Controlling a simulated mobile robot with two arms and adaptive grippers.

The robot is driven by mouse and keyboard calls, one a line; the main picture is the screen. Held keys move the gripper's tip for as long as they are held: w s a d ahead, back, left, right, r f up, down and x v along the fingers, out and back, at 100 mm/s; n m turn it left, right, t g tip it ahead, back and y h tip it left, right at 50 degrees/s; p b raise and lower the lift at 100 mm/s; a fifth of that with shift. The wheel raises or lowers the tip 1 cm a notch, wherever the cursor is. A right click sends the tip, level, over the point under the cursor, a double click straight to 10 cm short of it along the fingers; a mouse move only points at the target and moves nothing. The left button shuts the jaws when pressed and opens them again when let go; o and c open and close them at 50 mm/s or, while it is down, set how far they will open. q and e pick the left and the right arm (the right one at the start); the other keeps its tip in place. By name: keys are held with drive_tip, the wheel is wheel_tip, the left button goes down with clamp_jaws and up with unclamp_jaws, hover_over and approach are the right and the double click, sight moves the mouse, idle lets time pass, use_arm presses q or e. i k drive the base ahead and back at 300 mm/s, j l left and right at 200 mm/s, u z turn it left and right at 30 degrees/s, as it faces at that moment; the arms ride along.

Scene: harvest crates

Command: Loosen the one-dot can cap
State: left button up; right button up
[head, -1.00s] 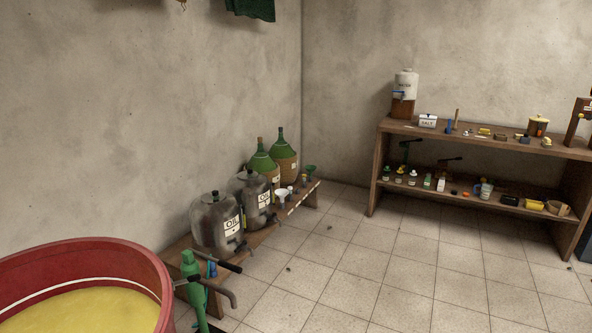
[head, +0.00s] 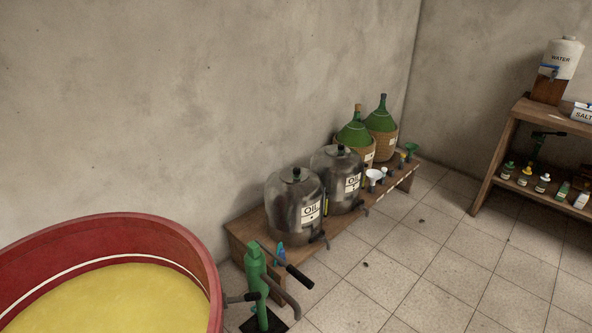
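Two round metal oil cans stand on a low wooden bench against the wall. The nearer can (head: 283,208) has an "OIL" label that seems to bear a single dot. Its small dark cap (head: 296,174) sits on top; I cannot tell whether it is tight or loose. The farther can (head: 328,172) has a similar label whose dots are too small to count surely, and its own dark cap (head: 340,149) on top. Neither of my grippers shows in the head view.
A red tub (head: 190,238) with yellow contents is at the lower left. A green hand pump (head: 255,272) stands before the bench (head: 245,238). Green demijohns (head: 381,119) and funnels are farther along. A shelf (head: 500,165) is at right. The tiled floor (head: 400,270) between is mostly clear.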

sight(296, 171)
drive_tip(key=i+l, duration=0.25)
drive_tip(key=l, duration=0.15)
drive_tip(key=i+l, duration=0.25)
drive_tip(key=l, duration=0.15)
drive_tip(key=i+l, duration=0.25)
drive_tip(key=l, duration=0.2)
drive_tip(key=i+l+u, duration=0.1)
drive_tip(key=i+l, duration=0.15)
drive_tip(key=l, duration=0.15)
drive_tip(key=i+l, duration=0.25)
drive_tip(key=l, duration=0.15)
drive_tip(key=i+j, duration=0.1)
drive_tip(key=i, duration=0.4)
drive_tip(key=i+z, duration=0.1)
drive_tip(key=i, duration=0.4)
